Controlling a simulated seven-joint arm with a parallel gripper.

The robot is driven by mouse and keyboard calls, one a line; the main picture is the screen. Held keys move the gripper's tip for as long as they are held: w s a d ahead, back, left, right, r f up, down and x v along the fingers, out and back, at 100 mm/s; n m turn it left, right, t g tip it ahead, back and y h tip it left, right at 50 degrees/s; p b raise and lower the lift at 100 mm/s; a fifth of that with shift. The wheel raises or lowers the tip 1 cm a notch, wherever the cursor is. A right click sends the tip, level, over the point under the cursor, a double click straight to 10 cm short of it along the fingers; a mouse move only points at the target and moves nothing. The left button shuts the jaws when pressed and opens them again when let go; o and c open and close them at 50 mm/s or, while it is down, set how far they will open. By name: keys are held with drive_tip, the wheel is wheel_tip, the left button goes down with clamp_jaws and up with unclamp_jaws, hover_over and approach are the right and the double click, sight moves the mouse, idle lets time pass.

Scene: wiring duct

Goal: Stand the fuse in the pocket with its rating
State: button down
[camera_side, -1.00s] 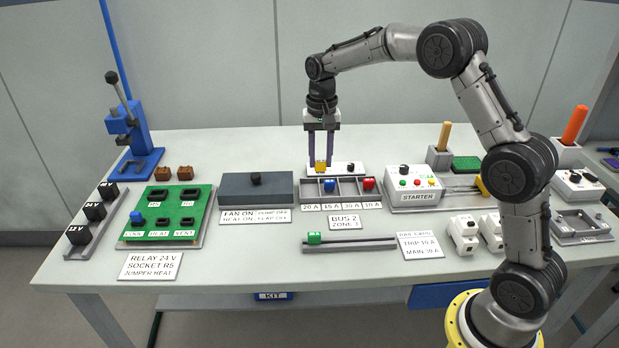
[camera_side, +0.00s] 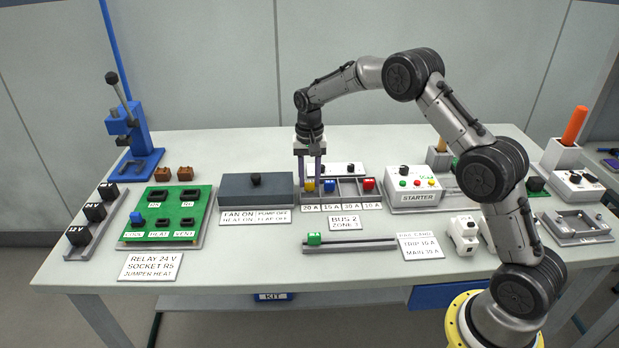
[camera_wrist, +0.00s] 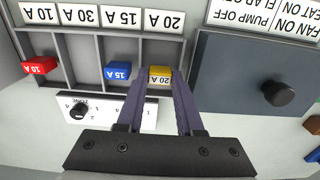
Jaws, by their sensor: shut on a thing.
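The yellow fuse (camera_wrist: 159,75), marked 20 A, is between the fingertips of my gripper (camera_wrist: 160,84), which is shut on it. In the side view the yellow fuse (camera_side: 310,185) is at the leftmost pocket of the grey fuse rack (camera_side: 343,198), the one labelled 20 A (camera_wrist: 165,21). It looks upright and in or just over that pocket; its bottom is hidden. A blue 15 A fuse (camera_wrist: 117,71) stands in the neighbouring 15 A pocket. A red 10 A fuse (camera_wrist: 40,67) stands in the 10 A pocket. The 30 A pocket (camera_wrist: 80,60) is empty.
A dark box with a knob (camera_side: 256,187) stands close left of the rack. A white panel with a black knob (camera_side: 350,168) is right behind it. The starter box (camera_side: 413,190) is on the right. A rail with a green block (camera_side: 314,238) lies in front.

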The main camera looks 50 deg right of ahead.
sight(309, 181)
drive_tip(key=shift+f, duration=0.2)
drive_tip(key=c, duration=0.8)
unclamp_jaws()
drive_tip(key=shift+c, duration=0.2)
wheel_tip(309, 181, up, 11)
drive_tip(key=s+a+r+n+t, duration=0.1)
drive_tip(key=s+a+r+n, duration=0.15)
drive_tip(key=s+r, duration=0.6)
drive_tip(key=s+a+r+n+t, duration=0.1)
drive_tip(key=s+a+r, duration=0.1)
drive_tip(key=s, duration=0.3)
drive_tip(key=s+a+r+n+t, duration=0.1)
drive_tip(key=s+a+r, duration=0.1)
drive_tip(key=s+r, duration=0.15)
drive_tip(key=s+a+f+n+t, duration=0.1)
drive_tip(key=s+f+n, duration=0.1)
drive_tip(key=s, duration=0.8)
drive_tip(key=s+a+f+n+t, duration=0.1)
drive_tip(key=s+f, duration=0.3)
drive_tip(key=s, duration=0.5)
drive_tip(key=shift+s+a+f+n+t, duration=0.15)
drive_tip(key=shift+s+a+n+t, duration=0.2)
drive_tip(key=shift+n, duration=0.4)
